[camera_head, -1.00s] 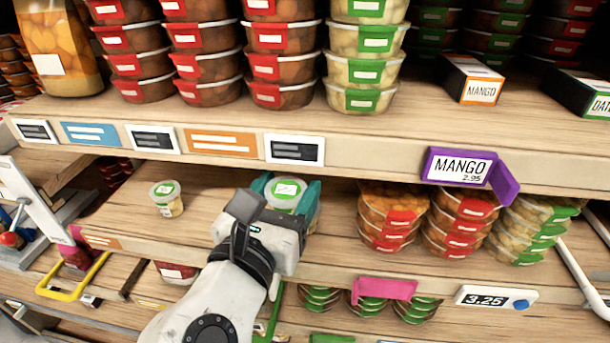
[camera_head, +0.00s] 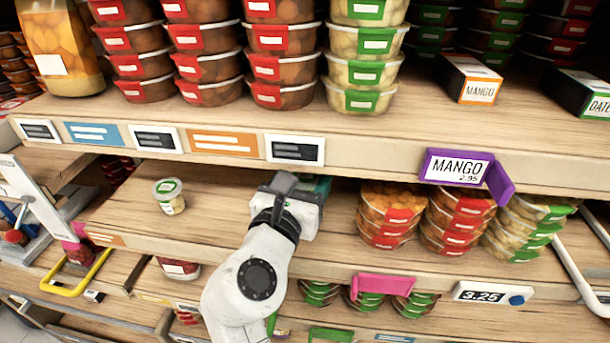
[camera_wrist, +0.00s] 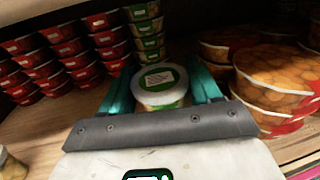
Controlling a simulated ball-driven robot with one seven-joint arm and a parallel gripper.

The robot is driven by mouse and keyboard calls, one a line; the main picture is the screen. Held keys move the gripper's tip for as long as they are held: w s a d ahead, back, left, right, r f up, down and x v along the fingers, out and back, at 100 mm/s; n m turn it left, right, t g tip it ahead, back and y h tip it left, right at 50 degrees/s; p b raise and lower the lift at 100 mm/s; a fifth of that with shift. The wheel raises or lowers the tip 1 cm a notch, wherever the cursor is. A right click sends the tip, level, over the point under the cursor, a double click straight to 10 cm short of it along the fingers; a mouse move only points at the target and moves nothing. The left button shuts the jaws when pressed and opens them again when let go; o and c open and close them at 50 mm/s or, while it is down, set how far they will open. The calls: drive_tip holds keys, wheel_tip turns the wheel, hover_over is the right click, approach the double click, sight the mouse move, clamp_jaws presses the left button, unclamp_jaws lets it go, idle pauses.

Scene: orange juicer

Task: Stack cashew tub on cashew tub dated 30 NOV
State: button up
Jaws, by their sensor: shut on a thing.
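My gripper (camera_head: 312,186) is in the middle shelf space, under the upper shelf's edge. In the wrist view its teal fingers (camera_wrist: 164,84) are shut on a small tub (camera_wrist: 161,78) with a white lid and green label. My gripper hides that tub in the head view. A second small tub (camera_head: 168,197), with a pale lid and green label, stands upright on the middle shelf, left of my gripper and apart from it. Part of a tub (camera_wrist: 12,167) shows at the wrist view's lower left. No date is readable, and whether the held tub touches the shelf is unclear.
Stacked red-labelled tubs (camera_head: 393,214) stand right of my gripper. The upper shelf's front edge (camera_head: 370,163) passes just above it. In the wrist view, red-labelled (camera_wrist: 65,47) and green-labelled (camera_wrist: 148,40) stacks stand behind. Bare shelf (camera_head: 222,208) lies between the lone tub and my gripper.

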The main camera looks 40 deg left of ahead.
drive_tip(key=o, duration=1.2)
drive_tip(key=shift+f, duration=0.1)
drive_tip(key=shift+c, duration=0.2)
drive_tip(key=b+v, duration=0.1)
drive_tip(key=v, duration=1.1)
